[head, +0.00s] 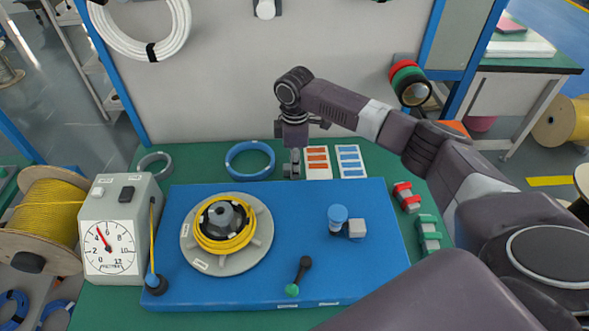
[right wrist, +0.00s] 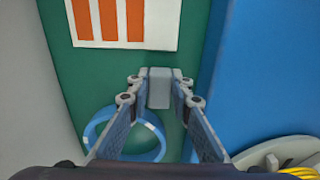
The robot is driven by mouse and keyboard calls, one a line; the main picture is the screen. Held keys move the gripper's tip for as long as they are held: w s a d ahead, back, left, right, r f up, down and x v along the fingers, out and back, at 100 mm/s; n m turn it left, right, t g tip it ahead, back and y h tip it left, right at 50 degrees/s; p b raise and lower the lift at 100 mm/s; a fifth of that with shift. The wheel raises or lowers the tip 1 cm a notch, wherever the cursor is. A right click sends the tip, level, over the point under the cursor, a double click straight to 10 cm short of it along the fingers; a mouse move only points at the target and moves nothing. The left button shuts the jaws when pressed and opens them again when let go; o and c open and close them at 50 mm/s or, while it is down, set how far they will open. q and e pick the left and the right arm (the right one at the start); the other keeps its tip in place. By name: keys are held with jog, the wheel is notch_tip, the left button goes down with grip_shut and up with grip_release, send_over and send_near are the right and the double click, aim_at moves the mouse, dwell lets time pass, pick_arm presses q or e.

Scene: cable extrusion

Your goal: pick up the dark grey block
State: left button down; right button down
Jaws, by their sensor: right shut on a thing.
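My right gripper (head: 291,160) reaches down behind the blue board, between the blue ring and the card with orange strips. It is shut on a small grey block (right wrist: 159,86), which sits between the two fingertips in the right wrist view. In the head view the block is mostly hidden by the fingers, and I cannot tell whether it touches the green table top. My left gripper is not in view.
The blue board (head: 376,262) carries a round fixture with yellow cable (head: 237,243), a blue-topped post (head: 338,214) and a lever (head: 303,270). The blue ring (head: 232,174) lies left of the gripper. Cards with orange (head: 318,174) and blue strips (head: 351,173) lie right.

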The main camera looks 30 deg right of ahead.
notch_tip(320, 180, up, 19)
dwell(0.4)
